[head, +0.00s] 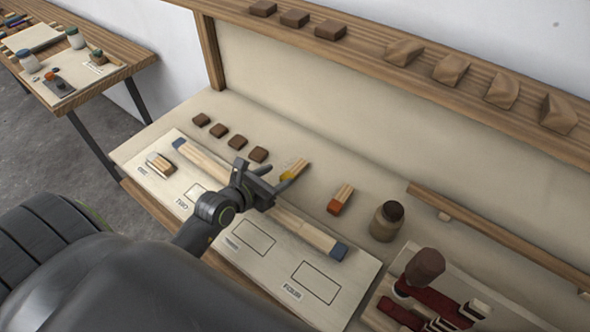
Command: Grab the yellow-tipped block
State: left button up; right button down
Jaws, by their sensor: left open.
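The yellow-tipped block (299,166) is a small pale wooden block with a yellow end. It lies on the bench just beyond the long wooden strip. My left gripper (264,176) is open, directly left of the block, above the strip. One finger overlaps or lies very close to the yellow end, so part of that end is hidden. I cannot tell whether they touch. No grip on the block shows. My right gripper is not in view.
A red-tipped block (340,199) and a brown jar (386,221) stand right of it. The long strip with blue ends (313,232) crosses a marked board (352,272). Dark brown blocks (219,131) lie behind. A shelf (395,82) runs along the back.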

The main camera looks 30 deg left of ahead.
aim_at(300, 164)
pick_arm(q)
jog(key=x, duration=0.5)
jog(key=shift+w+d+f, duration=0.1)
jog(key=shift+w, duration=0.2)
jog(key=x, duration=0.4)
jog(key=shift+f+p, duration=0.15)
jog(key=shift+p, duration=0.25)
jog(key=shift+w+f, duration=0.25)
jog(key=shift+w, duration=0.3)
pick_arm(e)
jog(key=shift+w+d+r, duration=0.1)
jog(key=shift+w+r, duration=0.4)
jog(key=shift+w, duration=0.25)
pick_arm(q)
jog(key=c, duration=1)
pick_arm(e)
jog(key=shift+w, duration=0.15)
pick_arm(q)
jog(key=shift+c, duration=0.2)
